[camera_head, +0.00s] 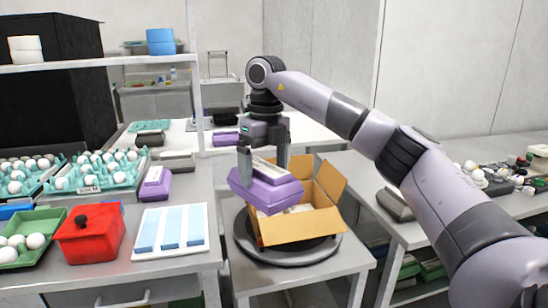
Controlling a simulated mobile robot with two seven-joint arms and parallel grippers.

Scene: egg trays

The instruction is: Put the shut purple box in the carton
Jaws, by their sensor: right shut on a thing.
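A shut purple box (265,191) with a pale label on top hangs tilted in my right gripper (264,164). The gripper's fingers are shut on it from both sides. The open cardboard carton (300,226) stands below and to the right, flaps spread, on a dark round turntable (262,252). The purple box overlaps the carton's left and back part in the picture; I cannot tell whether they touch. Something pale lies inside the carton, partly hidden by the box. My left gripper is out of view.
To the left are a white tray with blue strips (168,248), a red container (88,240), a green tray of eggs (45,222) and teal egg trays (118,180). Another purple box (155,184) sits behind them. A side table at right holds loose eggs.

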